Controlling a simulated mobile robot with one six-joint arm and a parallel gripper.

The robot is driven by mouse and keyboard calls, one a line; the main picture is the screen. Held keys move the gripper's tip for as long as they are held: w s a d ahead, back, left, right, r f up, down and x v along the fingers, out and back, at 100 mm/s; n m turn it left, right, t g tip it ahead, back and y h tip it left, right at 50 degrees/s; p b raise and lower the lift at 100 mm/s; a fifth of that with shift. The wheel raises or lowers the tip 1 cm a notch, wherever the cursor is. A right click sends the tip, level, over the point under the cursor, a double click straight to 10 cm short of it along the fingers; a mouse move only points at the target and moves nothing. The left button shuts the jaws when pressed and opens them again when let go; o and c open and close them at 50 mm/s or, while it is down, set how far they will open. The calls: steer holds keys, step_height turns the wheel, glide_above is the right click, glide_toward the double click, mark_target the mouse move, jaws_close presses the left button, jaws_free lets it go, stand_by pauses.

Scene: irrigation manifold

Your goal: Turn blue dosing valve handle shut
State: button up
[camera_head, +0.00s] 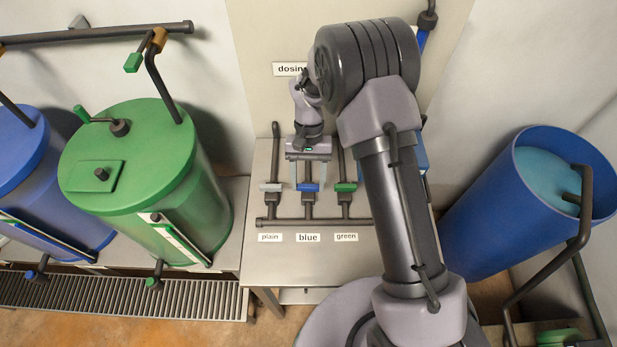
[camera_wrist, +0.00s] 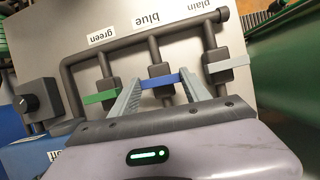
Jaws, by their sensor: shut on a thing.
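The blue dosing valve handle (camera_head: 308,187) is a short flat bar on the middle pipe, above the "blue" label (camera_head: 307,237). It lies crosswise to its pipe. My gripper (camera_head: 309,183) reaches down from behind, with one finger at each end of the bar. In the wrist view, the blue handle (camera_wrist: 160,81) spans between the two fingers of my gripper (camera_wrist: 161,84), which are shut on it. The middle pipe and valve body (camera_wrist: 161,71) stand behind the bar.
A grey handle (camera_head: 270,187) and a green handle (camera_head: 346,187) sit close on either side, both crosswise to their pipes. A cross pipe (camera_head: 315,222) runs in front. A green tank (camera_head: 140,170) stands left and a blue barrel (camera_head: 480,215) right.

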steer(key=shift+n, duration=0.3)
stand_by(0.4)
steer(key=o, duration=1.4)
steer(key=p+v, duration=0.1)
steer(key=v, duration=0.4)
steer(key=p+v, duration=0.1)
steer(key=v, duration=0.5)
steer(key=p+v, duration=0.2)
steer(key=v, duration=0.4)
steer(key=shift+a+r, duration=0.25)
steer(key=shift+r, duration=0.05)
